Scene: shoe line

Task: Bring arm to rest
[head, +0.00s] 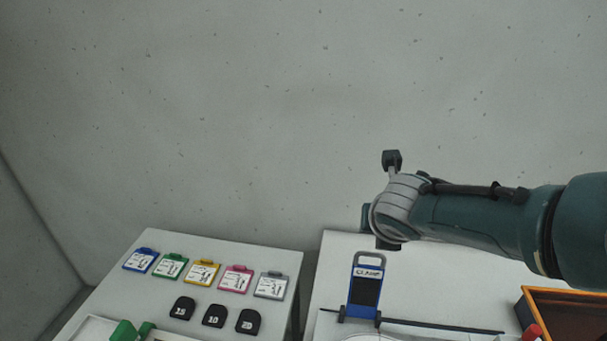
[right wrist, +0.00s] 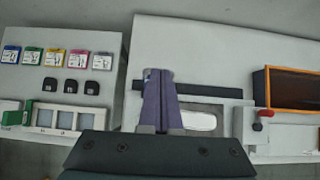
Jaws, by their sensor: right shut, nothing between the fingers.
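My right arm (head: 480,218) comes in from the right in the head view and is held in the air above the right table (head: 430,270). The fingers of its gripper are not clearly seen there. In the right wrist view my right gripper (right wrist: 160,85) is shut, its two purple-grey fingers together with nothing between them. It appears over the right table, in front of a dark bar (right wrist: 205,90). My left arm and gripper are in neither view.
A blue stand with a grey handle (head: 365,287) is on the right table below my right wrist. An orange-rimmed box (head: 565,292) is at the right. The left table (head: 225,256) bears several coloured cards and black pieces. A speckled wall (head: 240,120) is behind.

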